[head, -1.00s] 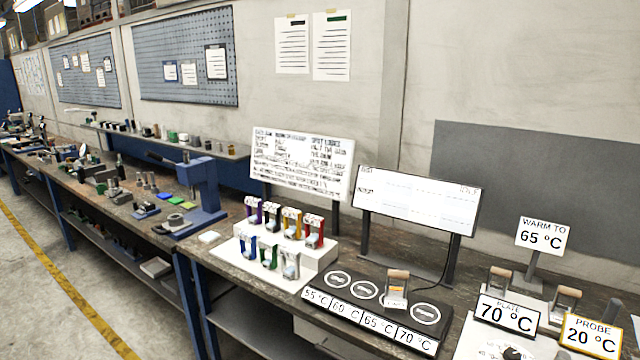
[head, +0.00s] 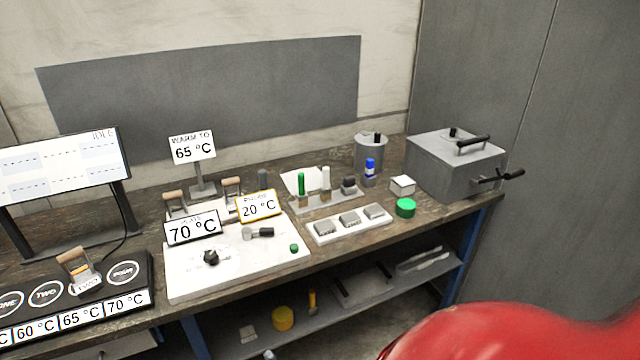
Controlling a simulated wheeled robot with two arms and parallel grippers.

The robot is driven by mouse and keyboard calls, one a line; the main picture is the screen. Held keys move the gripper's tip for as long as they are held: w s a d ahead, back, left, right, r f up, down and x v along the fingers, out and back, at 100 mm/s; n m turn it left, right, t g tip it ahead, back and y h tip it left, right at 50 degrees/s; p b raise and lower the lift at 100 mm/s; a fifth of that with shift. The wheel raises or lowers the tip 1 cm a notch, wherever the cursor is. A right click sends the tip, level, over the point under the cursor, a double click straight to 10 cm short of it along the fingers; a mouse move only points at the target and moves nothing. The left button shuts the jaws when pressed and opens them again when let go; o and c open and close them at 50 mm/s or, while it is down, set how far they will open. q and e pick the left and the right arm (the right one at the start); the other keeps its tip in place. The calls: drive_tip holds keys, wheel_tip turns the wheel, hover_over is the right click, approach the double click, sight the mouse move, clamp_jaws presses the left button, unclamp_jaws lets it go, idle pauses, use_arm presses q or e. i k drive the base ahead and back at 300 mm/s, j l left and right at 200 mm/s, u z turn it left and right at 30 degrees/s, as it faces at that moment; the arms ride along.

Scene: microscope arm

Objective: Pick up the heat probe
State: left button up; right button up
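No object in the head view is labelled clearly as the heat probe itself. A yellow-framed sign (head: 258,206) reads 20 °C, and its small top word is hard to read. Just in front of it, a small tool with a black handle and a pale metal end (head: 258,233) lies on the white plate unit (head: 235,268); it may be the heat probe, but I cannot tell for sure. A plate sign (head: 192,228) on the unit reads 70 °C. Neither of my grippers is in view.
The unit has a black knob (head: 211,257) and a green button (head: 294,248). A "warm to 65 °C" sign (head: 192,147) stands behind. To the right are a white block tray (head: 322,236), a green round lid (head: 405,208) and a grey lidded box (head: 455,165). A red shape hides the lower right corner.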

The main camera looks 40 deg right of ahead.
sight(263, 173)
drive_tip(key=z, duration=1.05)
